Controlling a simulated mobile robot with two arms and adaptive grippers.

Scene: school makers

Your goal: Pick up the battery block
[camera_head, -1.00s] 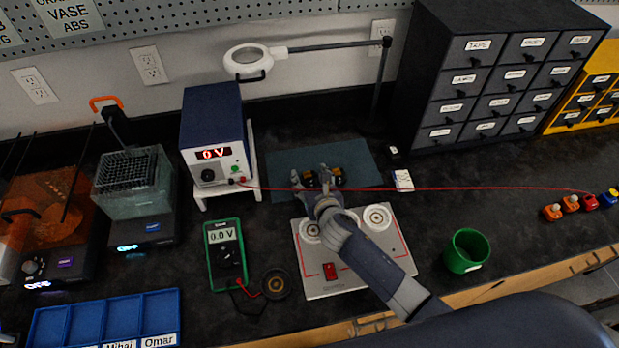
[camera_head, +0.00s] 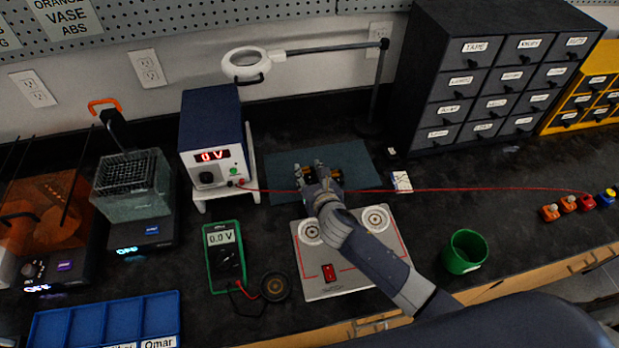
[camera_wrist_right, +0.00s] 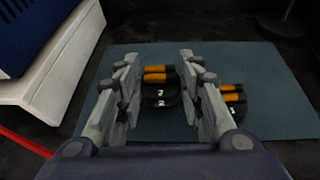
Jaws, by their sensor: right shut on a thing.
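My right gripper (camera_head: 311,174) is over the dark teal mat (camera_head: 285,165) and is shut on this block. Its fingers stand on both sides of the block in the right wrist view (camera_wrist_right: 160,95). A second black-and-orange block (camera_wrist_right: 235,102) sits on the mat just right of the right finger, partly hidden by it. In the head view, the hand covers much of both blocks. My left gripper is not in view.
A power supply (camera_head: 212,135) on a white stand is left of the mat. A red wire runs from it across to the right. A white board (camera_head: 345,270) with round pads lies under my forearm. A green cup (camera_head: 464,251) and a multimeter (camera_head: 225,256) stand nearby.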

